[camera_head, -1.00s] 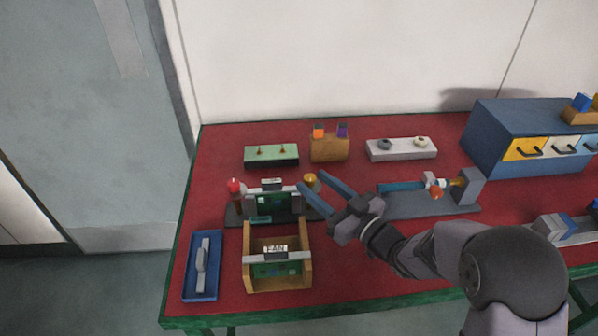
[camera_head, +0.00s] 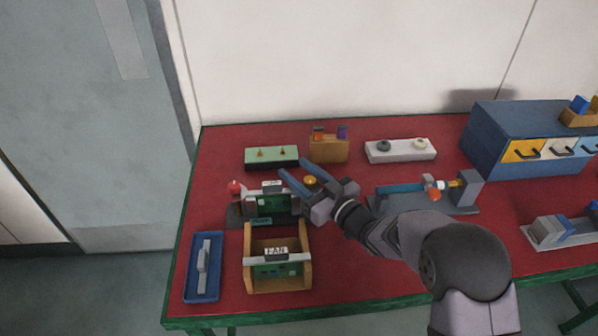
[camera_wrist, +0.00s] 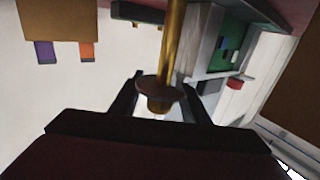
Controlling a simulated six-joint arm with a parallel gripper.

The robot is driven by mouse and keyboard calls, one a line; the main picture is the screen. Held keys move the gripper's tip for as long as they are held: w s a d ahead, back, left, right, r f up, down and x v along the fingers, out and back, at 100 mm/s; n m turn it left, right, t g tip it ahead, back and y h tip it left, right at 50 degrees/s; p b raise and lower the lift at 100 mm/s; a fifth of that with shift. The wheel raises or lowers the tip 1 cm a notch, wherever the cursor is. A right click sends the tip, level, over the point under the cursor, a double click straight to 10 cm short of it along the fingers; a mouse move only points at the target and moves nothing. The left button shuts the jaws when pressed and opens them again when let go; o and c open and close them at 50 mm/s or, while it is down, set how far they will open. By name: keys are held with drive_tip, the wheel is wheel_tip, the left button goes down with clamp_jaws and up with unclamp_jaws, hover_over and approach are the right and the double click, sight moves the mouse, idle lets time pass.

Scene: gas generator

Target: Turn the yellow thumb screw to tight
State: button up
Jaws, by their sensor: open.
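The yellow thumb screw (camera_head: 310,181) sits at the right end of the small green-board unit (camera_head: 270,201). In the wrist view the screw (camera_wrist: 160,90) shows as a round brass head on a shaft. My gripper (camera_head: 295,174) is open, with one finger on each side of the screw in the head view. In the wrist view my gripper (camera_wrist: 160,92) has its two dark fingers left and right of the screw head, with gaps that look open. I cannot tell whether either finger touches it.
A red knob (camera_head: 235,187) is at the unit's left end. The wooden FAN frame (camera_head: 305,262) stands in front, with a blue tray (camera_head: 190,285) to its left. Behind are a green block with two pegs (camera_head: 271,156) and a wooden block (camera_head: 328,150).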

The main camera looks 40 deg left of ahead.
clamp_jaws()
drive_tip(key=c, duration=1.1)
unclamp_jaws()
drive_tip(key=shift+o, duration=0.2)
drive_tip(key=shift+m+t+b, duration=0.3)
drive_tip(key=shift+t+b, duration=0.1)
drive_tip(key=shift+t, duration=0.1)
drive_tip(key=m+t+b, duration=0.1)
drive_tip(key=m+t+h+b, duration=0.1)
drive_tip(key=t, duration=0.1)
drive_tip(key=shift+w+d+f+b, duration=0.1)
drive_tip(key=shift+w+f+b, duration=0.1)
drive_tip(key=shift+w+b, duration=0.15)
drive_tip(key=shift+w+d+r+m+t+h+b, duration=0.1)
drive_tip(key=shift+w+m+t+h+b, duration=0.1)
drive_tip(key=shift+m+t+h+b, duration=0.45)
drive_tip(key=shift+w+d+m+t+h+b, duration=0.15)
drive_tip(key=shift+m+t+h+b, duration=0.35)
drive_tip(key=shift+t, duration=0.4)
drive_tip(key=shift+w+d+r+m+t+h+b, duration=0.1)
drive_tip(key=shift+w+m+t+h+b, duration=0.1)
drive_tip(key=shift+m+t+h+b, duration=0.4)
drive_tip(key=shift+t, duration=0.25)
drive_tip(key=o, duration=1.1)
drive_tip(key=shift+c, duration=0.2)
drive_tip(key=shift+d, duration=0.15)
